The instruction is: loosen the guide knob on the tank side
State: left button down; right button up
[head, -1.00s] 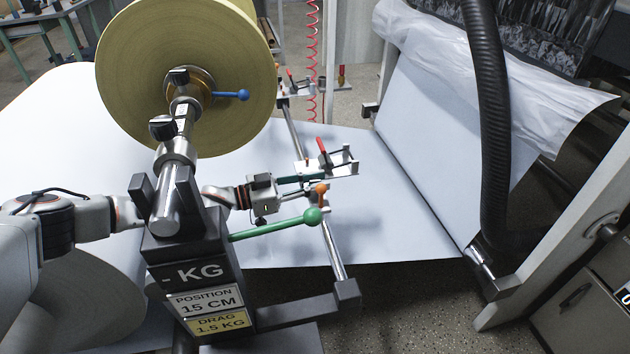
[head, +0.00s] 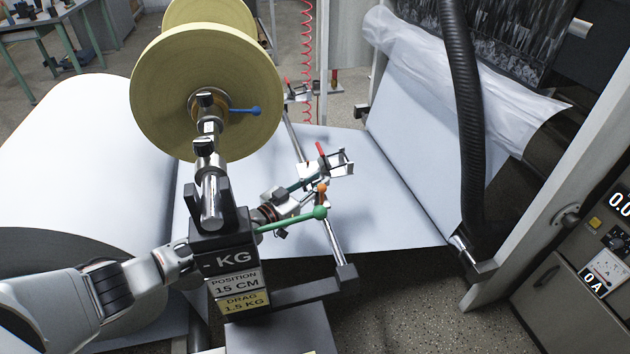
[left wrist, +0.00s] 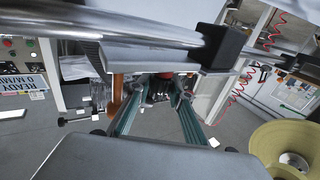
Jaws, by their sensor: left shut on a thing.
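The steel guide bar (head: 333,238) runs over the white paper web, with a metal guide clamp (head: 340,163) and its red lever (head: 321,149) on it. My left gripper (head: 313,180) reaches past the black stand to this clamp. In the left wrist view, its teal fingers (left wrist: 158,100) close around a small dark part with some red (left wrist: 160,86) under the bar, which looks like the guide knob. The contact is small and partly hidden. An orange part (left wrist: 115,87) stands left of the fingers; an orange knob (head: 322,187) shows near them in the head view. My right gripper is out of view.
The black stand (head: 222,245) with a green-ball lever (head: 320,212) stands close to my left forearm. Yellow rolls (head: 215,95) sit behind it on a spindle with a blue-tipped lever. A black hose (head: 465,110) and control cabinet (head: 570,300) are at right.

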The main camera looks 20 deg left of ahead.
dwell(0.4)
pick_arm(q)
jog(key=c, duration=1.8)
grip_release()
jog(key=shift+s, duration=0.1)
jog(key=shift+s+f, duration=0.15)
jog(key=shift+s, duration=0.05)
jog(key=shift+v, duration=3.8)
jog(key=shift+w+a, duration=0.1)
jog(key=shift+a, duration=0.1)
